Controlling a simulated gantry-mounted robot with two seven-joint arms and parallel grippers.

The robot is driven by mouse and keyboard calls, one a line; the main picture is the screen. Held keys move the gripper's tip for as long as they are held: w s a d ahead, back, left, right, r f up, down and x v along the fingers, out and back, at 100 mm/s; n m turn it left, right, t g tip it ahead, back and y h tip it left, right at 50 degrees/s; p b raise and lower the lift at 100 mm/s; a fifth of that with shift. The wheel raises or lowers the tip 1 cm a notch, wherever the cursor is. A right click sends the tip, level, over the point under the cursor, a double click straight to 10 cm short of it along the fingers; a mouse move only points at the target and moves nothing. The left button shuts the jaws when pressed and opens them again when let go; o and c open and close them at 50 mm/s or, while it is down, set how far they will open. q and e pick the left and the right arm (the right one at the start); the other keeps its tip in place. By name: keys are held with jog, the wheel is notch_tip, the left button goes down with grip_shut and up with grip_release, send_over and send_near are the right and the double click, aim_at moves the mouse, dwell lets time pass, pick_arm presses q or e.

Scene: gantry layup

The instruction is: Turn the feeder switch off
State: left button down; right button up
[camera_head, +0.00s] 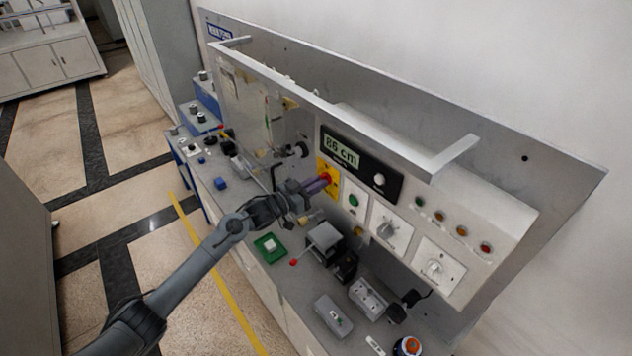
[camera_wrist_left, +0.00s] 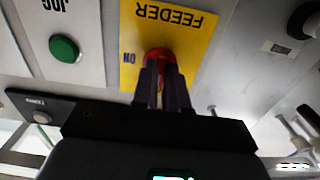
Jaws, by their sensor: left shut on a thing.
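The feeder switch is a red knob on a yellow plate (camera_head: 322,166) on the front of the grey panel. In the left wrist view the yellow plate (camera_wrist_left: 190,30) reads "FEEDER", upside down, with "ON" beside the red knob (camera_wrist_left: 159,54). My left gripper (camera_head: 318,185) reaches the knob from the left, and its two dark fingers (camera_wrist_left: 162,82) are shut on it. The fingers hide most of the knob, so I cannot tell its exact angle. My right gripper shows in neither view.
A green button (camera_head: 354,201) on a white plate sits right of the feeder plate, with a grey rotary knob (camera_head: 387,229) further right. A display (camera_head: 340,149) reading "86 cm" is above. A grey box (camera_head: 324,236) and a green block (camera_head: 269,246) stand on the bench below.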

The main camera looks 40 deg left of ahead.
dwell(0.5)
pick_arm(q)
jog(key=c, duration=1.2)
grip_release()
jog(key=shift+o, duration=0.2)
jog(key=b+v, duration=0.2)
jog(key=v, duration=0.8)
jog(key=shift+s, duration=0.35)
jog(key=shift+s+a+f, duration=0.1)
